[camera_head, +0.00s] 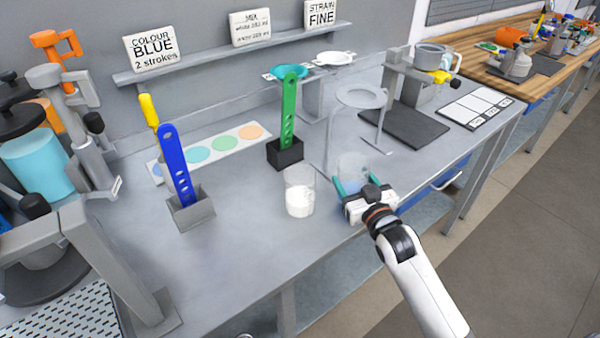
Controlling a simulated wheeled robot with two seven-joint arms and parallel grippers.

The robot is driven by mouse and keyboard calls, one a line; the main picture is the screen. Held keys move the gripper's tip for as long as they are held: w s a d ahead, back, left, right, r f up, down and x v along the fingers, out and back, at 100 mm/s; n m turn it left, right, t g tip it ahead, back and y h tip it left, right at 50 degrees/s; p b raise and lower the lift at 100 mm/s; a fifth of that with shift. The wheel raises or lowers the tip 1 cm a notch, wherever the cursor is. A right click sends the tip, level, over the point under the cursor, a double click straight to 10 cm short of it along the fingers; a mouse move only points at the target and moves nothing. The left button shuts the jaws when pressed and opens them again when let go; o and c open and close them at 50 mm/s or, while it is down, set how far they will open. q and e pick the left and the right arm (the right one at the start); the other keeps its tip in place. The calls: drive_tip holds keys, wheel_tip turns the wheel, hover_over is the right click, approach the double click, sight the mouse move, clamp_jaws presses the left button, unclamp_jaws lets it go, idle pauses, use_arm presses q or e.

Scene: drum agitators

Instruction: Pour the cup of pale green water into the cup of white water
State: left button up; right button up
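A clear cup of white water (299,200) stands upright on the grey bench near its front edge. Just right of it is a second clear cup (352,166), whose contents look pale bluish. My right gripper (361,183) has its teal-padded fingers on either side of this second cup, low on its wall. The gripper body hides the cup's lower part, so I cannot tell whether the fingers press on it or whether it touches the bench. My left gripper is not in view.
A ring stand (361,97) rises just behind the cups. A green paddle (289,110) and a blue paddle (178,165) stand in holders to the left. A dark mat (405,125) lies at right.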

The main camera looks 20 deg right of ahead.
sight(339, 166)
drive_tip(key=shift+a+r+n, duration=0.25)
drive_tip(key=shift+r+n, duration=0.05)
drive_tip(key=shift+n, duration=0.2)
drive_tip(key=shift+w+a+r+n+g+p, duration=0.1)
drive_tip(key=shift+a+r+n+g+p, duration=0.3)
drive_tip(key=shift+n, duration=0.5)
drive_tip(key=shift+a+r+n+p, duration=0.25)
drive_tip(key=shift+r+n+p, duration=0.15)
drive_tip(key=shift+r, duration=0.15)
drive_tip(key=shift+a+r+n+p, duration=0.25)
drive_tip(key=shift+r+n+p, duration=0.1)
drive_tip(key=shift+r, duration=0.2)
drive_tip(key=r+p, duration=0.1)
drive_tip(key=a+r+n, duration=0.1)
drive_tip(key=r+n+p, duration=0.1)
drive_tip(key=shift+w+a+r+h+p, duration=0.1)
drive_tip(key=shift+w+a+h+p, duration=0.1)
drive_tip(key=shift+a+h+p, duration=0.1)
drive_tip(key=shift+g, duration=0.3)
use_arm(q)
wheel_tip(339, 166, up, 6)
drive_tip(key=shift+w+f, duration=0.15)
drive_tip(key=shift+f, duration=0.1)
use_arm(e)
drive_tip(key=shift+r+n+h, duration=0.15)
drive_tip(key=shift+n+h, duration=0.15)
drive_tip(key=shift+n, duration=0.45)
